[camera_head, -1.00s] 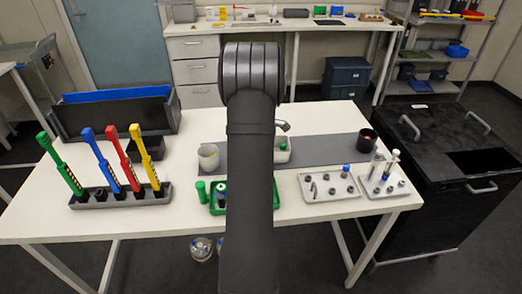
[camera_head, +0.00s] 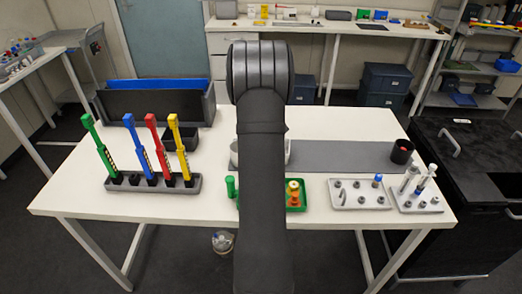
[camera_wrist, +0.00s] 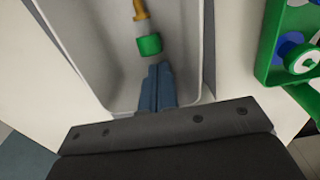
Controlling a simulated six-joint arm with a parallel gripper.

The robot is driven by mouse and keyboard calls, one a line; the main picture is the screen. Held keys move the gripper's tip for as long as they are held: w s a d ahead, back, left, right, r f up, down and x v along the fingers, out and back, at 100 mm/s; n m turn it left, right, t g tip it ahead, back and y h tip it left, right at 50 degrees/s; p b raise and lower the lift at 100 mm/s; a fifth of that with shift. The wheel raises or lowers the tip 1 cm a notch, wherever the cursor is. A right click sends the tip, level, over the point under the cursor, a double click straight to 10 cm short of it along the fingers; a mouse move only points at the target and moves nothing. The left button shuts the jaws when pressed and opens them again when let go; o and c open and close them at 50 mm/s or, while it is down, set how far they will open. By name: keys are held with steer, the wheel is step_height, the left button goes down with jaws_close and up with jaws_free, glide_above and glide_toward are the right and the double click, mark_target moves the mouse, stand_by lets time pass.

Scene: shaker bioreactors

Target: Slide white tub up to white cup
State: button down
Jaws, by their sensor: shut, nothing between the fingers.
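The white tub (camera_wrist: 90,40) fills the middle of the wrist view, with a green-capped vial (camera_wrist: 149,44) lying inside it. My gripper (camera_wrist: 158,70) is shut and empty, its fingertips inside the tub near its close wall. I cannot tell whether they press on the wall. The gap between tub and cup is hidden behind the arm.
A green rack (camera_wrist: 268,55) stands close to the tub. A pen rack (camera_head: 150,184) is at the left. The grey strip (camera_head: 345,156) right of the tub is clear up to a black cup (camera_head: 402,151). Two white racks (camera_head: 345,203) stand at the front right.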

step_height(320, 180, up, 17)
steer(key=shift+r, duration=0.2)
stand_by(0.3)
step_height(320, 180, down, 18)
steer(key=shift+r, duration=0.2)
steer(key=shift+d+r, duration=0.1)
steer(key=shift+d, duration=0.1)
stand_by(0.5)
steer(key=shift+a+r, duration=0.2)
step_height(320, 180, up, 17)
stand_by(0.6)
